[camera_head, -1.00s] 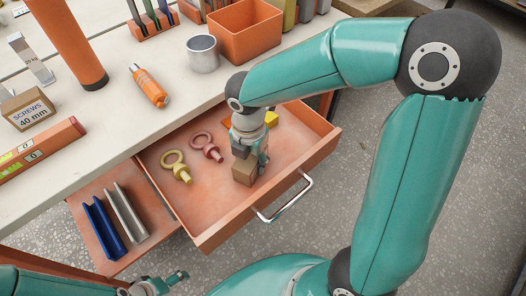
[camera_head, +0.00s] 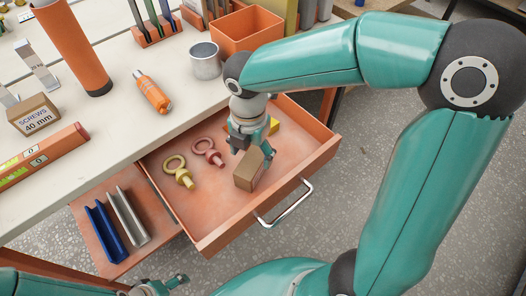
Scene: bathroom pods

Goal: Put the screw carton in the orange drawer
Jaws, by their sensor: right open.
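A small brown carton (camera_head: 248,170) sits tilted in the front part of the open orange drawer (camera_head: 222,222), with no label readable on it. My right gripper (camera_head: 246,145) is open, low inside the drawer, right at the carton's upper end; its fingertips are partly hidden, and I cannot tell whether they touch it. Another brown carton (camera_head: 35,117), marked "SCREWS 40 mm", stands on the bench at the left. My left gripper (camera_head: 178,282) is at the bottom edge, away from the drawer, too small to read.
The drawer also holds a yellow eye bolt (camera_head: 179,173), a pink eye bolt (camera_head: 208,151) and a yellow piece (camera_head: 273,126). Blue and grey channels (camera_head: 128,217) lie left.

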